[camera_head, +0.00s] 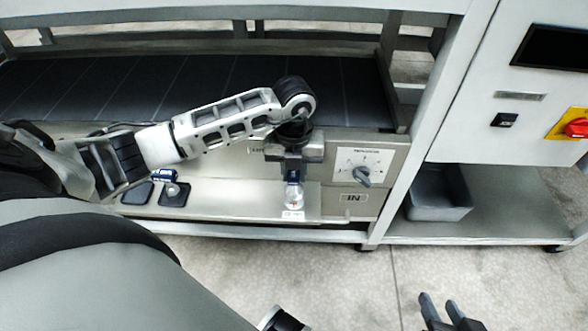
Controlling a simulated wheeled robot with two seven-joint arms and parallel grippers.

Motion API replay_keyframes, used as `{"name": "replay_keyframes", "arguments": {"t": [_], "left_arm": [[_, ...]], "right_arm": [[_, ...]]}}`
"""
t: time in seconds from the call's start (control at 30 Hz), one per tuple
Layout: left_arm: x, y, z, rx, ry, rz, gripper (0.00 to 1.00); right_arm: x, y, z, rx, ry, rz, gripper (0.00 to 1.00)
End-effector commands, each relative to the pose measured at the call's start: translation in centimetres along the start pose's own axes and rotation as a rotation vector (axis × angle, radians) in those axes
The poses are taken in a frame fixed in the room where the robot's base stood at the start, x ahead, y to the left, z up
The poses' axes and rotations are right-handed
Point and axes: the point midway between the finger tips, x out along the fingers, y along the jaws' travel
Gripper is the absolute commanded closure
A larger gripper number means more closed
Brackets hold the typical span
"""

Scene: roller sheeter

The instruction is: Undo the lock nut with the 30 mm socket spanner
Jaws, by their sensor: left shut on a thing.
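My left gripper (293,168) points down at the front of the machine and is shut on a spanner with a dark blue band (293,177), taken to be the 30 mm socket spanner; its size marking is not readable. Directly below is a shiny round metal part (294,198), by a small white label on the ledge. I cannot tell whether this is the lock nut or the spanner's socket end, or whether the two touch. My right gripper (441,309) is low at the bottom right, over the floor, open and empty.
Another blue-banded tool (163,176) stands by a dark pad (173,192) on the ledge; a second dark pad (137,194) is empty. A dial knob (363,176) is right of my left gripper. A grey bin (438,203) sits on the lower shelf. The floor in front is clear.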

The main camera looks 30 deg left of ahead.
Motion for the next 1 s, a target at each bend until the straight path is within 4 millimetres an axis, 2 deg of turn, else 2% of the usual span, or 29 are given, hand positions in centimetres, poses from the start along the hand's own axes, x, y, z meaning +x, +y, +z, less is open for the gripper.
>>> {"name": "replay_keyframes", "arguments": {"t": [0.43, 1.0], "left_arm": [[-0.07, -0.04, 0.04, 0.0, -0.001, -0.001, 1.0], [0.83, -0.04, 0.01, 0.0, -0.001, -0.001, 1.0]], "right_arm": [[-0.25, -0.08, -0.52, -0.001, 0.008, -0.001, 0.64], [0.13, -0.02, -0.02, -0.001, 0.008, -0.002, 0.64]]}}
